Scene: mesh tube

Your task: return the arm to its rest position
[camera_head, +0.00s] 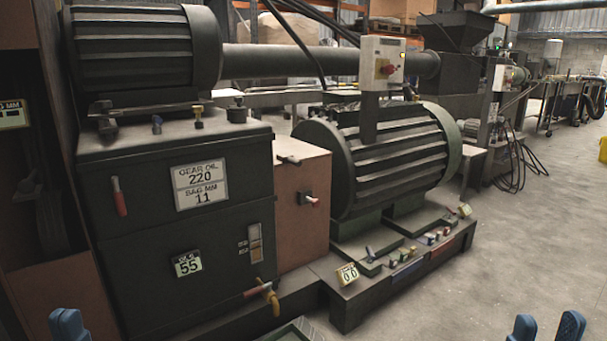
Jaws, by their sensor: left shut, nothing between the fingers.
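My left gripper (69,325) shows only as blue fingertips at the bottom left edge of the head view. Its fingertips are together and hold nothing. It is in front of the lower left of the dark machine cabinet, apart from it as far as I can tell. My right gripper (546,327) shows at the bottom right edge as two blue fingertips with a gap between them. It is open and empty, over the grey floor. The rest of both arms is below the picture.
A dark cabinet (140,245) with labels and a brass tap (268,296) stands close on the left. A large ribbed motor (395,155) sits on a low base (350,312) in the middle.

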